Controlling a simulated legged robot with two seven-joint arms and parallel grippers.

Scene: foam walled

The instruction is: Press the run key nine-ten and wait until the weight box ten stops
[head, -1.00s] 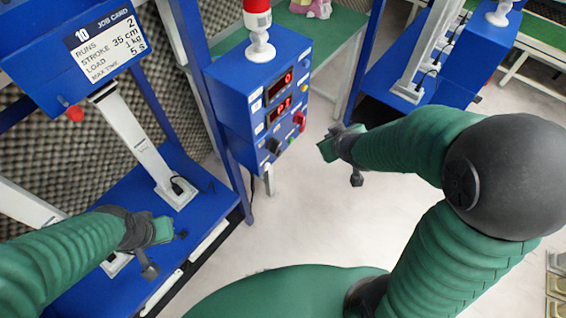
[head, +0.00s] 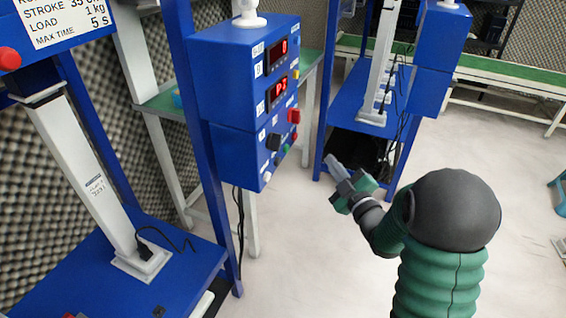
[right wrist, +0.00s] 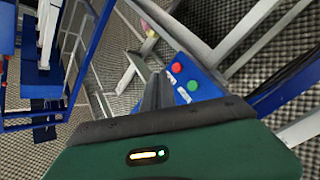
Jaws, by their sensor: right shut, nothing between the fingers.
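The blue control box (head: 238,75) has an upper red display (head: 278,50) reading 0 and a lower red display (head: 277,92) with unclear characters. Below them are a red knob (head: 294,116), a black knob (head: 273,141) and several small buttons; their labels are too small to read. My right gripper (head: 338,170) is shut and empty, right of the box and apart from it. In the right wrist view its fingers (right wrist: 158,92) lie in front of a blue panel with a red button (right wrist: 177,67) and a green button (right wrist: 192,85). I cannot pick out weight box ten. My left gripper is out of view.
Another blue rig (head: 345,105) stands behind my right gripper. Pale floor (head: 330,265) is open in front.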

